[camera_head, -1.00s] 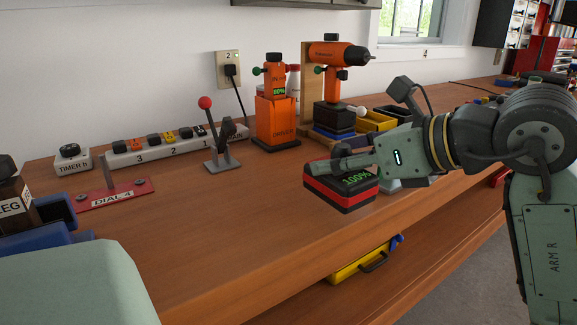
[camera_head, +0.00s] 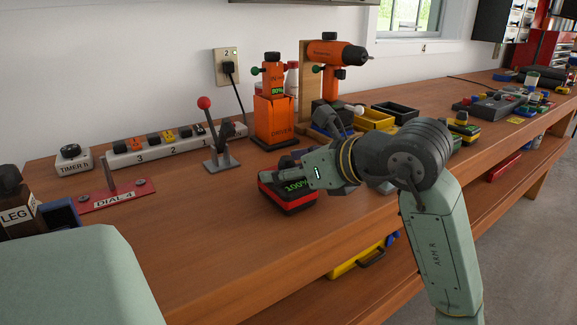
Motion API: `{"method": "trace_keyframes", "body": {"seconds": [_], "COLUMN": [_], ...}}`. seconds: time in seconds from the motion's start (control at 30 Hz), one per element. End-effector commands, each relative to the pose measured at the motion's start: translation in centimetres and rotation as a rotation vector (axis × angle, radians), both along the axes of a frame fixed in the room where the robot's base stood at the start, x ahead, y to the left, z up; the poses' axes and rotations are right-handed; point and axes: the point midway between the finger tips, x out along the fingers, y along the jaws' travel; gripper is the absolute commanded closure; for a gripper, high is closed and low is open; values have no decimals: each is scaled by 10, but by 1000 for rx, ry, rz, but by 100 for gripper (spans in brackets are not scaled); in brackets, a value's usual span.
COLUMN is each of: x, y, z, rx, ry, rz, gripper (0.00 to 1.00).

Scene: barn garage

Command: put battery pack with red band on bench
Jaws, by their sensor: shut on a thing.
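The battery pack with the red band (camera_head: 290,203) is a dark block with a red stripe around it and a green "100%" readout. My gripper (camera_head: 268,181) is shut on it, with a finger lying across its top edge. The pack is low over the front half of the wooden bench (camera_head: 200,255); I cannot tell whether its underside touches the wood. My gripper hides part of the pack's upper right side.
An orange charger labelled DRIVER (camera_head: 274,118) stands behind the pack, beside an orange drill (camera_head: 338,53). A red-knobbed lever (camera_head: 217,150) and a power strip (camera_head: 165,145) stand to the left. Bench top is clear left of the pack. A yellow case (camera_head: 358,265) sits below.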

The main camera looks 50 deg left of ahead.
Motion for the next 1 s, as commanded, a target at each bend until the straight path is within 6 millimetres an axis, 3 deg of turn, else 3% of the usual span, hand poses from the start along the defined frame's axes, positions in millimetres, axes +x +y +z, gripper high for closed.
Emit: {"method": "trace_keyframes", "body": {"seconds": [0.27,0.3,0.5,0.6,1.0], "x": [0,0,0,0,1], "y": [0,0,0,0,-4], "z": [-4,-3,-3,-3,2], "rx": [2,0,0,0,0], "ry": [0,0,0,0,-1], "rz": [-1,0,0,0,-2], "gripper": [84,39,26,21,21]}}
